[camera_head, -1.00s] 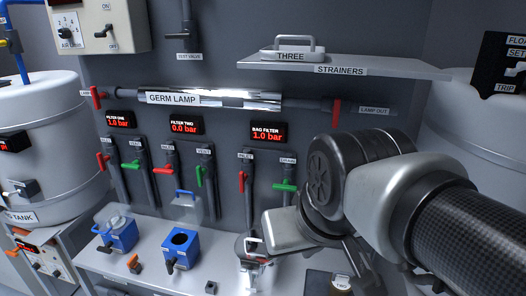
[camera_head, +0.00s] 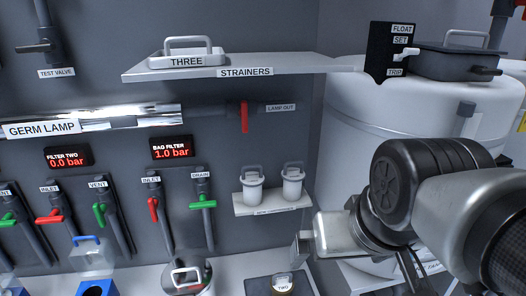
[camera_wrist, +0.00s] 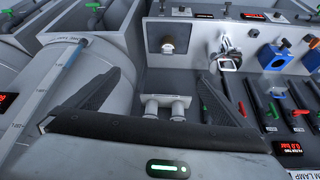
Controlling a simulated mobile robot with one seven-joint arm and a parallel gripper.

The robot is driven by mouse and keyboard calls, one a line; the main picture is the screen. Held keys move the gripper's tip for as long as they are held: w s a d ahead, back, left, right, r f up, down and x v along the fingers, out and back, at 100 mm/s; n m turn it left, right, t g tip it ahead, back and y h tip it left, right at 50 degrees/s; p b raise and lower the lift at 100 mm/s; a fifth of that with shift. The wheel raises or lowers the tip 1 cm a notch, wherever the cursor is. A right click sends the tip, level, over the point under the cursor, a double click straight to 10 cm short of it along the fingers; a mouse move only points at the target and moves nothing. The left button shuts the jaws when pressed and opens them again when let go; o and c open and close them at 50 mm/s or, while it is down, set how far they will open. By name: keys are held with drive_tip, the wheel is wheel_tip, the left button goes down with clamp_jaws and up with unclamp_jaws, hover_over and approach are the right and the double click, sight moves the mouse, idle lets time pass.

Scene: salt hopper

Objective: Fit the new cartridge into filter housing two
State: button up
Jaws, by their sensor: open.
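Two white new cartridges with loop handles, the left one (camera_head: 252,187) and the right one (camera_head: 292,184), stand upright on a small wall shelf (camera_head: 275,209). In the wrist view they show as two pale cylinders (camera_wrist: 151,105) (camera_wrist: 178,107) between my fingers, beyond the palm. My gripper (camera_wrist: 156,78) is open and empty, apart from both. In the head view my arm hides most of it, right of and below the shelf. Blue filter housing two (camera_head: 96,290) is cut by the bottom edge. A clear lid with a blue handle (camera_head: 92,255) stands behind it.
The filter two display (camera_head: 68,157) reads 0.0 bar. A strainers shelf (camera_head: 240,70) overhangs the cartridges. A large white tank (camera_head: 400,120) stands at the right. Valve handles stick out along the wall.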

drive_tip(key=shift+c, duration=0.4)
drive_tip(key=shift+w+a+f, duration=0.1)
drive_tip(key=shift+w+a, duration=0.1)
drive_tip(key=c, duration=0.4)
drive_tip(key=w+a+f+y+b, duration=0.1)
drive_tip(key=w+a, duration=0.1)
drive_tip(key=w, duration=0.1)
drive_tip(key=w+a+f+t+y+b, duration=0.1)
drive_tip(key=w+a, duration=0.1)
drive_tip(key=w, duration=0.1)
drive_tip(key=w+a+f+t+b, duration=0.1)
drive_tip(key=w+a, duration=0.1)
drive_tip(key=w, duration=0.1)
drive_tip(key=shift+w+a+f+y, duration=0.3)
drive_tip(key=shift+w+a+y, duration=0.05)
drive_tip(key=shift+y, duration=0.05)
drive_tip(key=c, duration=0.3)
drive_tip(key=m+t+h+b, duration=0.5)
drive_tip(key=t+h+b, duration=0.4)
drive_tip(key=h, duration=0.2)
approach(290, 189)
drive_tip(key=x, duration=0.4)
drive_tip(key=shift+w+d, duration=0.2)
drive_tip(key=shift+d, duration=0.05)
drive_tip(key=shift+y, duration=0.3)
drive_tip(key=shift+x, duration=3.05)
